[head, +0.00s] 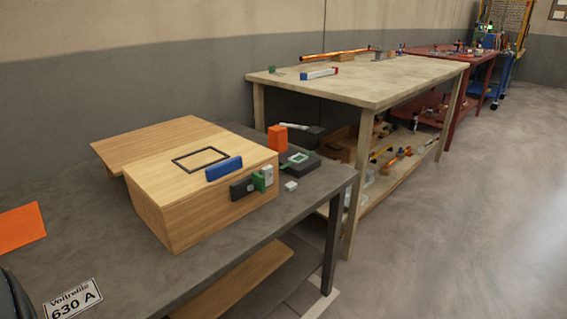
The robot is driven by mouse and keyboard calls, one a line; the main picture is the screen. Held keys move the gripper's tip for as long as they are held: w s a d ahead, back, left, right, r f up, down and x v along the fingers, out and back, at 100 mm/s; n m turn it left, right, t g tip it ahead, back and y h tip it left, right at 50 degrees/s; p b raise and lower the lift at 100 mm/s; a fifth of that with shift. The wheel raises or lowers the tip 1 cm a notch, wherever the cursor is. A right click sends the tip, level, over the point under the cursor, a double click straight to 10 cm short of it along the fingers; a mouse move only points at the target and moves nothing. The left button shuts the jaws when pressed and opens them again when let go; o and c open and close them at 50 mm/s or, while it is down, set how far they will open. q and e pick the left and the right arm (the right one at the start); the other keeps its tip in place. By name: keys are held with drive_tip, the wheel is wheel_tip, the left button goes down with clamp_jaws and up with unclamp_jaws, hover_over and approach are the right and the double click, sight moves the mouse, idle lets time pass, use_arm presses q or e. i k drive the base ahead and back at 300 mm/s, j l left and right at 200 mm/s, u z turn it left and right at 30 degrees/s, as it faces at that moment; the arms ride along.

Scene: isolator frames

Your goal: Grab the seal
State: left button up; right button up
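A thin black rectangular ring (201,150), which looks like the seal, lies flat on top of the wooden box (200,220). Its middle is open and shows the wood beneath. A blue block (224,169) sits on the box's front top edge, close to the ring and apart from it. Neither of my grippers is in view. A dark rounded shape at the bottom left corner is cut off, and I cannot tell what it is.
The box stands on a dark grey table (130,262). Dark, green and white parts (252,182) sit at its front right. An orange block (278,138) and a black device (300,163) stand behind. A light workbench (400,84) lies beyond; floor at right is clear.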

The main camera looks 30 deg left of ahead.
sight(291, 186)
drive_tip(key=u, duration=1.2)
